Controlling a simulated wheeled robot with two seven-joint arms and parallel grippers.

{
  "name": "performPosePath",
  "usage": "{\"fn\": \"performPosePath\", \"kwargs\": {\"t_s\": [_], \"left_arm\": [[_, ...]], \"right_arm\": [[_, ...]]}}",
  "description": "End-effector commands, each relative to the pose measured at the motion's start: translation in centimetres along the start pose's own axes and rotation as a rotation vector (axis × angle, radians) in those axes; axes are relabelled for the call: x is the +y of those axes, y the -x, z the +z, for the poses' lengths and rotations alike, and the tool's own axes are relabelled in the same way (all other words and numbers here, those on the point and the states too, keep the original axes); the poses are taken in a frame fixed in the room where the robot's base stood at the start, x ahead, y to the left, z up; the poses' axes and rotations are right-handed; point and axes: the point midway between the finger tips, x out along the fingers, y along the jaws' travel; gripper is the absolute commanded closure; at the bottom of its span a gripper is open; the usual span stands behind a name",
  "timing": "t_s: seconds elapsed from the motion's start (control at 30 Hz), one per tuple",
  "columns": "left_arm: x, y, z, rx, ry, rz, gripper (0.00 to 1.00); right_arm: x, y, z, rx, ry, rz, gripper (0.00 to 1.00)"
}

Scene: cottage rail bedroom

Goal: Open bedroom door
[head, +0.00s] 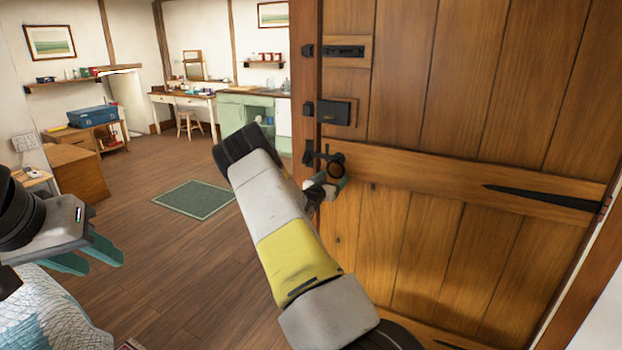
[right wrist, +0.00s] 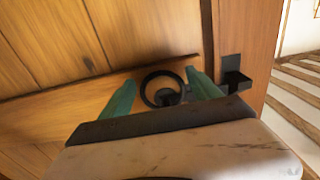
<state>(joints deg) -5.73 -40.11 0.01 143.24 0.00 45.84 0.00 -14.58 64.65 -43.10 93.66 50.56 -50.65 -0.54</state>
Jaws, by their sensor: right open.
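The wooden plank door (head: 455,90) fills the right of the head view. Its latch-side edge lies along a wooden post (head: 305,75), with no clear gap. A black ring handle (head: 336,165) sits near that edge, and it also shows in the right wrist view (right wrist: 163,88). My right gripper (head: 328,185) is open at the handle. In the right wrist view its teal fingers (right wrist: 163,94) stand on either side of the ring; contact cannot be told. My left gripper (head: 104,265) is open and empty at the lower left, away from the door.
Black bolt (head: 344,51) and lock box (head: 335,112) are above the handle. A bed (head: 45,315) lies at lower left, below my left gripper. A green rug (head: 195,198) lies on open wooden floor. A desk, stool and cabinet stand at the back.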

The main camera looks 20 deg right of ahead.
Motion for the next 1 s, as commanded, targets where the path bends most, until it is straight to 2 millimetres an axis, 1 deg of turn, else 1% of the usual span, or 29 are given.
{"fn": "performPosePath", "kwargs": {"t_s": [0.1,0.37,0.4,0.47,0.6,0.67,0.7,0.73,1.0], "left_arm": [[0.00,0.00,0.00,0.000,0.000,0.000,0.63],[0.00,0.00,0.00,0.000,0.000,0.000,0.63],[0.00,0.00,0.00,0.000,0.000,0.000,0.63],[0.00,0.00,0.00,0.000,0.000,0.000,0.63],[0.00,0.00,0.00,0.000,0.000,0.000,0.63],[0.00,0.00,0.00,0.000,0.000,0.000,0.63],[0.00,0.00,0.00,0.000,0.000,0.000,0.63],[0.00,0.00,0.00,0.000,0.000,0.000,0.63],[0.00,0.00,0.00,0.000,0.000,0.000,0.63]], "right_arm": [[0.04,-0.69,0.04,-0.001,0.000,0.000,0.28],[0.01,-0.80,0.01,-0.001,0.000,0.000,0.28],[0.02,-0.79,0.01,-0.002,0.000,0.000,0.36],[0.02,-0.79,0.01,-0.001,0.000,0.000,0.48],[0.01,-0.78,0.00,-0.001,0.000,0.000,0.75],[0.01,-0.78,-0.01,-0.001,0.000,0.000,0.87],[0.00,-0.78,-0.01,-0.001,-0.001,0.000,0.95],[0.00,-0.78,-0.01,-0.001,-0.001,0.000,1.00],[-0.10,-0.78,-0.04,-0.001,-0.020,0.000,1.00]]}}
